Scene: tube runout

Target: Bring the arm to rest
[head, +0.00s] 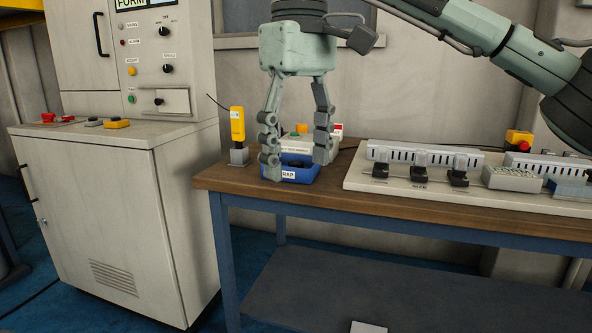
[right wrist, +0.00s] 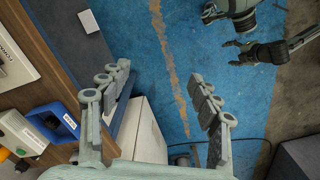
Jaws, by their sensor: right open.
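My right gripper (head: 296,165) hangs with its fingers pointing down, in front of a blue tray (head: 300,174) with a white label in the head view. Its fingers are spread wide with nothing between them. In the right wrist view the right gripper (right wrist: 162,78) has only blue floor and a white cabinet behind its gap. The blue tray (right wrist: 50,122) lies to the left of the fingers there, apart from them. My left arm shows at the upper right of the right wrist view, with its dark left gripper (right wrist: 260,52); its finger opening is unclear.
The wooden tabletop (head: 440,216) carries a yellow handheld device (head: 237,125) at its left end and a pale board (head: 352,180) with black clamps to the right. A grey cabinet (head: 95,215) stands left of the table. Blue floor (right wrist: 180,40) lies open beside the table.

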